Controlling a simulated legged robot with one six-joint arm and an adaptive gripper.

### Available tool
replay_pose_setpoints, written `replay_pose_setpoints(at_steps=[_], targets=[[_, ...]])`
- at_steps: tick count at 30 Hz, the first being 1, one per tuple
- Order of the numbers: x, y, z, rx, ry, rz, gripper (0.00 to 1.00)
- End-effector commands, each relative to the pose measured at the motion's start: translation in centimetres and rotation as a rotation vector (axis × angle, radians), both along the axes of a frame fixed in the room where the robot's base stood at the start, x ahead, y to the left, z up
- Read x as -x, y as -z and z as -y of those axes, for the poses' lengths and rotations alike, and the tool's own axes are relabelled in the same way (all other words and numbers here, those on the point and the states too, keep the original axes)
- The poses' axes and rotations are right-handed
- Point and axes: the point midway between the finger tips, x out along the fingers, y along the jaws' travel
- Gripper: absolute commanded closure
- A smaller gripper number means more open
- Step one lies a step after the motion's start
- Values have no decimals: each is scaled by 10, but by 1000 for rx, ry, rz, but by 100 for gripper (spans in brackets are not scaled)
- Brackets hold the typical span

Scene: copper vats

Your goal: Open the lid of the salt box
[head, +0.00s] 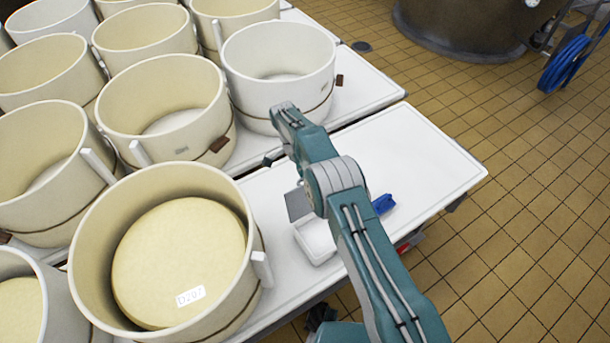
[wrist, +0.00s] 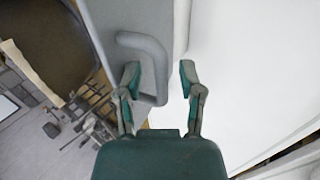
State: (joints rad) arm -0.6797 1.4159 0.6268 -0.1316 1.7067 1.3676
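A small white box (head: 316,241), which looks like the salt box, sits on the white table in the head view, partly hidden by my arm. A grey panel (head: 298,205) shows at its back left edge; I cannot tell whether it is a raised lid. In the wrist view, a grey panel with a looped handle (wrist: 153,45) is in front of my gripper (wrist: 160,77). The fingers are apart, with the left fingertip overlapping the handle and the right one beyond it. Contact cannot be told. In the head view my gripper (head: 271,159) is small and mostly hidden.
Several round cream moulds stand close together at the left, the nearest (head: 256,220) holding a cheese labelled D207. A blue object (head: 383,204) lies right of my arm. The white table (head: 425,160) is bare at right. A copper vat (head: 465,25) stands behind on the tiled floor.

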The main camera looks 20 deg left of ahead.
Motion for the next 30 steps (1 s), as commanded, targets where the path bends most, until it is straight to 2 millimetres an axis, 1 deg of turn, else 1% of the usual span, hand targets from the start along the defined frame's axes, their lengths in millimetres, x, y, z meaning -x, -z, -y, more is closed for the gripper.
replay_pose_setpoints(at_steps=[7, 10, 13, 21, 25, 30], targets=[[-1, -3, 0, -2, 0, 4, 49], [-2, -9, -1, -3, 0, 6, 49], [-2, -24, -1, -4, 0, 7, 49], [-2, -77, -1, -2, 0, 5, 49], [-2, -92, -1, -1, 0, 3, 49], [-1, -100, -1, 1, 0, 1, 49]])
